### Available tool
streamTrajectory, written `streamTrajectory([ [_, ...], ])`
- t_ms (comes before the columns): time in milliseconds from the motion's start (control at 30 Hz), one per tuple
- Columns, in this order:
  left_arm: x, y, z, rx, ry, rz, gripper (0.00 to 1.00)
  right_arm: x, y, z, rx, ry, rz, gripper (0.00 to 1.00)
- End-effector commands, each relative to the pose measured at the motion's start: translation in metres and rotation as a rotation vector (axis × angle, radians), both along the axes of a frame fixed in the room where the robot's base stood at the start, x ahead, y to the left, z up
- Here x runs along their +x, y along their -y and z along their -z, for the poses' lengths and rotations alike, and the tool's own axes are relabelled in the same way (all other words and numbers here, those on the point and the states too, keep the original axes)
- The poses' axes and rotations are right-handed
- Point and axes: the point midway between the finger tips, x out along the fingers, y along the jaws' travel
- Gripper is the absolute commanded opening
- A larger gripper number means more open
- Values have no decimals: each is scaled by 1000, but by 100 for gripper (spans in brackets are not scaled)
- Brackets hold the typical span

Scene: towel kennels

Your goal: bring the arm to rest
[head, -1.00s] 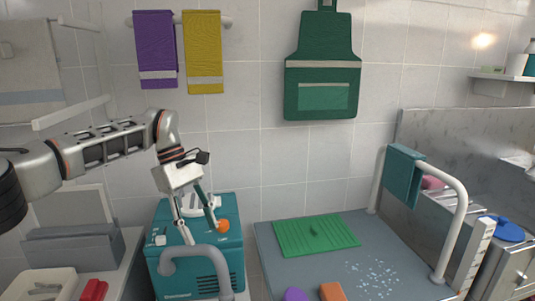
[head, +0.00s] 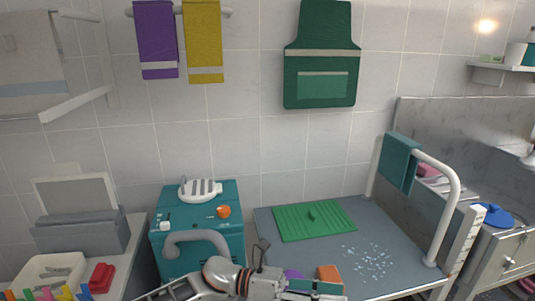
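My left arm comes in along the bottom edge, low in front of the teal box (head: 235,246). Its wrist points right, and my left gripper (head: 318,288) is at the bottom edge, partly cut off. Its fingers are not clear enough to show whether they are open or shut. It appears in front of an orange block (head: 329,273) and a purple item (head: 293,274), which it partly hides. My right gripper is not in view.
A grey table (head: 400,275) holds a green mat (head: 313,220) and scattered white bits (head: 367,262). A white rail (head: 452,205) with a teal towel (head: 398,162) stands at its right. A tray (head: 50,268) and red item (head: 101,278) sit at left.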

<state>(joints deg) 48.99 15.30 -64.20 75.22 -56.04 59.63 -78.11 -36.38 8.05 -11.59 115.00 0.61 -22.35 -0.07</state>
Motion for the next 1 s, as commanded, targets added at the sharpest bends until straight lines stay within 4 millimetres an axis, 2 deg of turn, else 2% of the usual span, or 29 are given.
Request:
streamTrajectory([
  [100, -3, 4, -9, -113, -239, -119, 45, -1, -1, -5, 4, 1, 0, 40],
  [233, 5, -5, -12, -228, -513, -253, 45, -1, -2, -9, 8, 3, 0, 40],
  [367, 17, -29, -1, -339, -799, -386, 45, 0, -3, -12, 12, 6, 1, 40],
  [467, 24, -54, 16, -424, -1024, -487, 45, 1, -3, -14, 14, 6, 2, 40],
  [633, 25, -111, 63, -574, -1406, -659, 45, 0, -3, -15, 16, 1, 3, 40],
  [767, 10, -161, 111, -694, -1691, -795, 45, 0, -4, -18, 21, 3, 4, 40],
  [867, -12, -202, 150, -796, -1902, -902, 45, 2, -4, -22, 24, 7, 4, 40],
  [1000, -61, -259, 204, -943, -2172, -1056, 45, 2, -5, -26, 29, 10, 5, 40],
])
